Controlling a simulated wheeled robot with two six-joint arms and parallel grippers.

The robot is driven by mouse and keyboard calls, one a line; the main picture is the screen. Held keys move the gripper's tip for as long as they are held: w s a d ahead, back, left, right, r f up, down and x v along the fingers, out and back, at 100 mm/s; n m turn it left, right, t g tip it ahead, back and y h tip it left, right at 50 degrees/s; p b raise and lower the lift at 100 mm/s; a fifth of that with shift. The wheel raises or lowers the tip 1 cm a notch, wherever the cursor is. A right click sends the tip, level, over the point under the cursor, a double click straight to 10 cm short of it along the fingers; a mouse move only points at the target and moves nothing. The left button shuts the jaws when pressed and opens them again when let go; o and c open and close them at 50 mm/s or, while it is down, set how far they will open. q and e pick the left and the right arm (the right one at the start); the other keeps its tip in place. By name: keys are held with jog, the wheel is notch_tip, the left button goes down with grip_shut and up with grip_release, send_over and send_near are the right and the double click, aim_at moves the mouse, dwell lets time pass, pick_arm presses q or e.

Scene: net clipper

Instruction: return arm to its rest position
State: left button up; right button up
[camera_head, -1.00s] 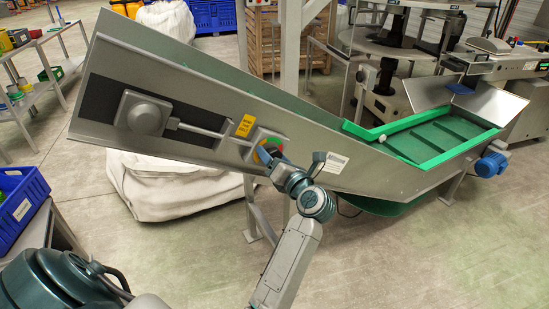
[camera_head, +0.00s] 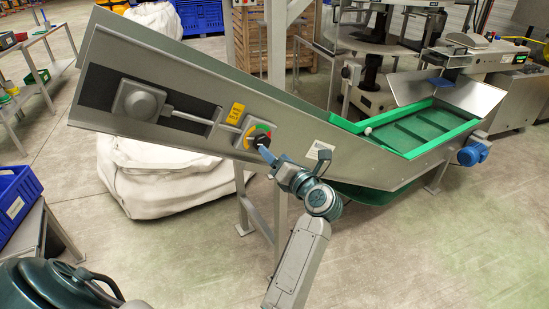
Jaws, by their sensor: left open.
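My left gripper (camera_head: 266,154) is in front of the conveyor's side panel, at the end of my grey and teal arm. My right gripper is not in view.
The sloping grey conveyor (camera_head: 215,85) with a green-rimmed hopper (camera_head: 405,135) fills the middle. A white sack (camera_head: 160,185) lies behind it. A blue crate (camera_head: 15,205) stands on a table at left. The floor at lower right is clear.

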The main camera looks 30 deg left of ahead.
pick_arm(q)
jog(key=w+d+f+m+t+h, duration=0.1)
jog(key=d+f+m+t+h, duration=0.15)
jog(key=f+m, duration=0.45)
jog(key=w+d+f+m+t+h, duration=0.1)
jog(key=f+m+t+h, duration=0.1)
jog(key=f+m+t, duration=0.35)
jog(key=w+d+f+m+t+h, duration=0.1)
jog(key=d+f+m+h, duration=0.1)
jog(key=f+m, duration=0.65)
jog(key=s+d+f+m+g+h, duration=0.2)
jog(key=s+f+m+h, duration=0.25)
jog(key=f, duration=0.75)
jog(key=s+d+f+m+g+h, duration=0.15)
jog(key=s+f+m+h, duration=0.35)
jog(key=f, duration=0.6)
jog(key=s+a+f+m+g, duration=0.1)
jog(key=s+f+m+g, duration=0.55)
jog(key=s+f, duration=1.2)
jog(key=s+a+f+m+g, duration=0.2)
jog(key=s+f+g, duration=0.1)
jog(key=s, duration=0.8)
jog(key=s+a+f+m+g, duration=0.2)
jog(key=s+a+f, duration=0.1)
jog(key=s, duration=0.8)
jog(key=shift+a+f+g+y, duration=0.15)
jog(key=shift+f+g+y, duration=0.25)
jog(key=shift+f, duration=0.2)
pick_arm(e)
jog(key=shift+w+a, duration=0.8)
